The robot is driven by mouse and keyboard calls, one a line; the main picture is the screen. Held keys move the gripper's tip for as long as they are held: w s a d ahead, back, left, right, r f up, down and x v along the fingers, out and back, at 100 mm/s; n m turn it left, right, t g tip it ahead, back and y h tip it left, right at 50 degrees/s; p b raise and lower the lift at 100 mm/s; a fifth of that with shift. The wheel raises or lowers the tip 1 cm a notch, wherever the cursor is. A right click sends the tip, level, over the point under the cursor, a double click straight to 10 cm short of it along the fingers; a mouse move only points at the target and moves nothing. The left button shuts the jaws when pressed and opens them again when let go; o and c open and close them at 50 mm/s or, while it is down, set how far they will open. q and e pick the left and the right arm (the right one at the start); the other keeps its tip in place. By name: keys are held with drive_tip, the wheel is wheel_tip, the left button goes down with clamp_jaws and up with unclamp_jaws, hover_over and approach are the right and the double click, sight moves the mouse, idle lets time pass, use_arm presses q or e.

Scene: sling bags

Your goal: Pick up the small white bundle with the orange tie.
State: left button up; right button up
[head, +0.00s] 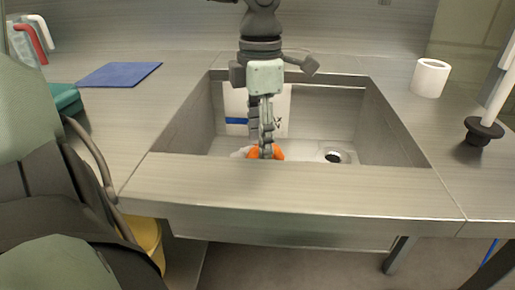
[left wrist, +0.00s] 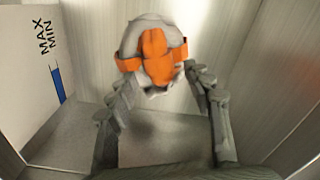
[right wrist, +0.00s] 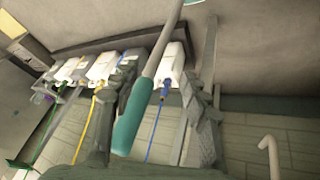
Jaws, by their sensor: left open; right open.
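The small white bundle with the orange tie (left wrist: 153,45) lies in the metal sink. In the head view its orange tie (head: 277,153) shows at the foot of my left gripper (head: 266,148), and the front rim hides part of it. In the left wrist view my left gripper (left wrist: 161,80) is open, with a finger at each side of the bundle's near end. I cannot tell whether they touch it. My right gripper (right wrist: 150,85) is open, away from the sink; a grey rod with a teal handle (right wrist: 133,118) crosses its view.
The sink's walls and front rim (head: 300,190) surround my left gripper. A white box marked MAX MIN (left wrist: 30,55) stands inside. A blue cloth (head: 120,74) and a white roll (head: 430,78) are on the counter. White boxes with cables (right wrist: 100,68) show in the right wrist view.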

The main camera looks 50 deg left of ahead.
use_arm(q)
drive_tip(key=shift+f, duration=0.25)
clamp_jaws()
idle(0.3)
